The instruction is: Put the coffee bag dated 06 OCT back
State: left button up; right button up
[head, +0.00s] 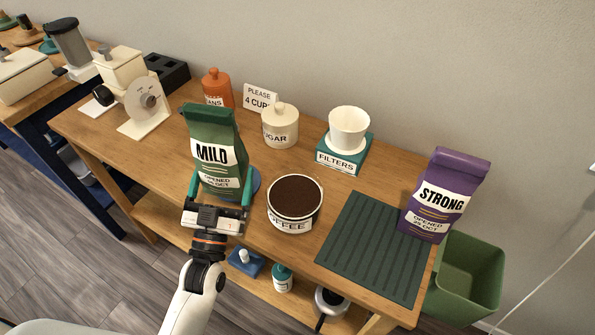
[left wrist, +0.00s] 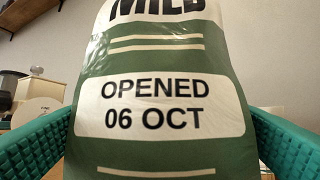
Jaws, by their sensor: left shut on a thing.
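The green coffee bag (head: 215,150) labelled MILD stands upright at the left-middle of the table in the head view. In the left wrist view the green bag (left wrist: 160,148) fills the picture, and its label reads OPENED 06 OCT. My left gripper (head: 219,195) is shut on this bag, one teal finger on each side of its lower part. I cannot tell whether the bag's base touches the table or a blue round thing (head: 255,184) partly hidden behind it. A purple bag (head: 443,195) labelled STRONG, OPENED 25 OCT, stands at the right edge. My right gripper is not in view.
An open COFFEE canister (head: 294,203) stands just right of the green bag. Behind are an orange canister (head: 217,88), a sugar jar (head: 280,127), a 4 CUPS sign (head: 261,97) and a dripper on a FILTERS box (head: 342,160). A dark green ribbed mat (head: 372,245) lies front right.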

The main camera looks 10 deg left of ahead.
pick_arm(q)
jog(key=s+d+p, duration=0.1)
jog(key=s+d, duration=0.1)
jog(key=s, duration=0.5)
jog(key=shift+s+r+p, duration=0.25)
jog(key=shift+r+p, duration=0.05)
jog(key=shift+r, duration=0.1)
jog(key=shift+d, duration=0.15)
jog(key=w+d+r+m+g+h, duration=0.2)
jog(key=d+r+m+g+h, duration=0.1)
jog(key=d+r+m+h, duration=0.25)
jog(key=w+d+r+m+g+h, duration=0.2)
jog(key=d+r+h, duration=0.2)
jog(key=d+h, duration=0.4)
jog(key=s+a+r+n+t+y, duration=0.2)
jog(key=a+r+n+t+y, duration=0.1)
jog(key=a+r+y, duration=0.1)
jog(key=shift+a+r+y, duration=0.3)
jog(key=shift+r+y, duration=0.05)
jog(key=shift+r, duration=0.4)
